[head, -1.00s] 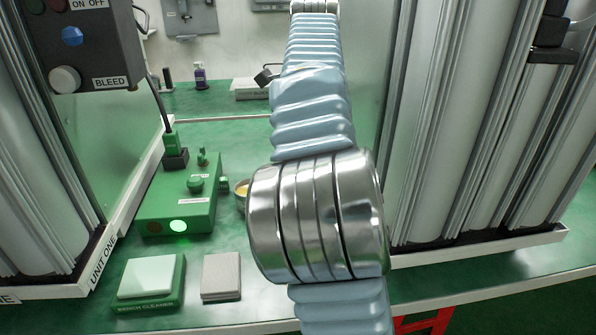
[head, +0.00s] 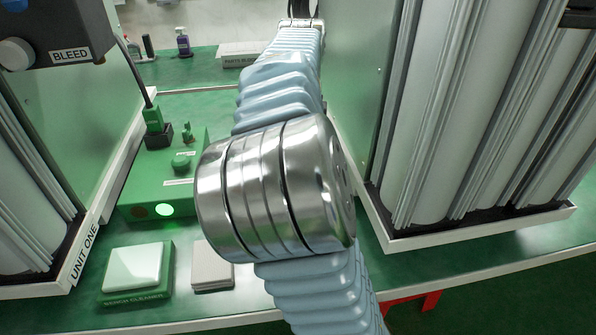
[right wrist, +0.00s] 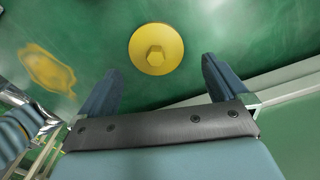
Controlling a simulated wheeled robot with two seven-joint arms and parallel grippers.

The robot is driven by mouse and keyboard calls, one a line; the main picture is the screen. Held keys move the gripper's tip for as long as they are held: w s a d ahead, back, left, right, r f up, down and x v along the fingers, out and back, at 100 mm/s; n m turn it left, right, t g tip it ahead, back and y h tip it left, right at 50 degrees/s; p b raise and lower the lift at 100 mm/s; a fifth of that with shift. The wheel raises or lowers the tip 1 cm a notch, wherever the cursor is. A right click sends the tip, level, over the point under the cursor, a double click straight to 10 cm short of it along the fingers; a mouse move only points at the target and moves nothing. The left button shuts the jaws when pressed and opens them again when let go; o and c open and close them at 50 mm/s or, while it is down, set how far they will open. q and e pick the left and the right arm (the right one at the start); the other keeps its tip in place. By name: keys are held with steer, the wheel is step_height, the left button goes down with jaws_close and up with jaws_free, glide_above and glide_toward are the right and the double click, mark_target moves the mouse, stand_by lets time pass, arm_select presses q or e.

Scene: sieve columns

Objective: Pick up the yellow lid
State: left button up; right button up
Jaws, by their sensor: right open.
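The yellow lid (right wrist: 156,49) shows in the right wrist view as a round disc with a raised hexagonal knob, on a green surface. My right gripper (right wrist: 158,85) is open and empty, its two dark blue fingers below the lid in that picture and apart from it. The lid lies roughly in line with the gap between the fingers. In the head view I cannot see the lid, and my own blue and silver arm covers the middle of the bench. My left gripper is in neither current view.
A green control box (head: 160,190) with a lit lamp, a bench cleaner box (head: 135,275) and a grey pad (head: 211,268) stand left of my arm. Framed columns (head: 440,130) stand on the right. A yellowish patch (right wrist: 46,68), possibly a reflection, shows at left in the wrist view.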

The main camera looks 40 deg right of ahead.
steer(key=f, duration=0.4)
steer(key=shift+s+f, duration=0.15)
steer(key=shift+s, duration=0.1)
steer(key=c, duration=0.9)
steer(key=shift+c, duration=0.2)
